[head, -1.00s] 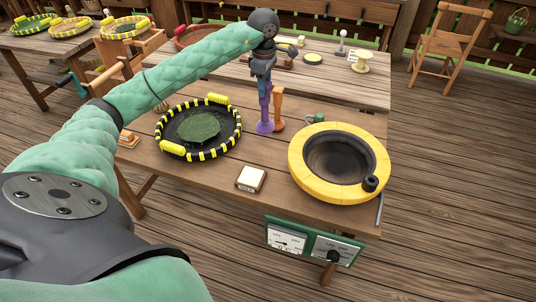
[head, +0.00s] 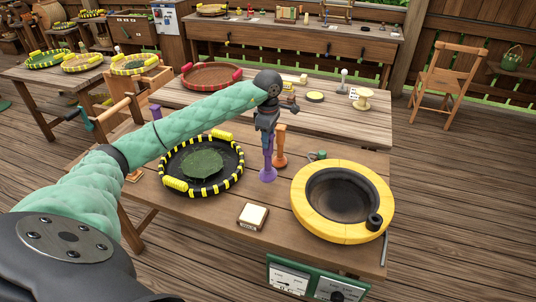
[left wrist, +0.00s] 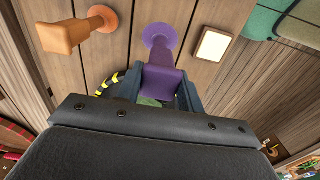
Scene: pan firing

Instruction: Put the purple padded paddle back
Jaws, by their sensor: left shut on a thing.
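My left gripper (head: 267,124) is shut on the purple padded paddle (head: 268,156) and holds it upright, round pad down. The pad is at or just above the wooden table; I cannot tell whether it touches. In the left wrist view the purple paddle (left wrist: 160,42) runs between the fingers (left wrist: 163,84), with its round pad at the far end. An orange paddle (head: 280,150) of similar shape stands upright close behind it and also shows in the left wrist view (left wrist: 75,32). My right gripper is not in view.
A black pan with yellow-striped rim (head: 230,184) lies left of the paddle. A yellow-ringed dark bowl (head: 300,190) is at the right. A white block on a wooden base (head: 252,216) lies in front. A second table (head: 330,118) stands behind.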

